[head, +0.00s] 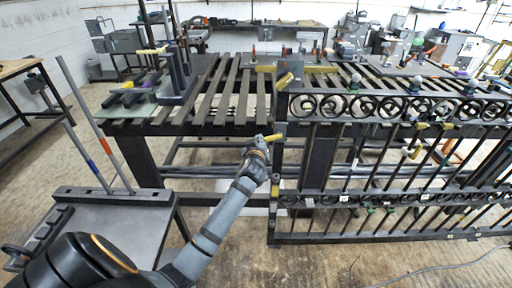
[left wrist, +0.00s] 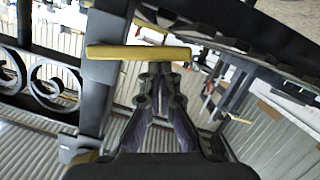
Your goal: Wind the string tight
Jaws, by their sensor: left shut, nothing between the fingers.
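The scroll gate (head: 276,158) stands in the middle and right of the head view, with a row of scrolls along its top. My left gripper (head: 260,146) is beside the gate's left post, shut and empty. A short yellow bar (head: 272,138) shows just past its fingertips. In the left wrist view a yellow bar (left wrist: 138,52) lies crosswise just beyond the closed fingertips (left wrist: 160,72); I cannot tell whether they touch it. I cannot make out a string wound on the gate. My right gripper is not in view.
A slatted workbench (head: 215,95) stands behind the gate, with tools and clamps on it. A small dark table (head: 120,220) with two leaning rods is at lower left. A thin pale cord (head: 440,268) lies on the floor at lower right.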

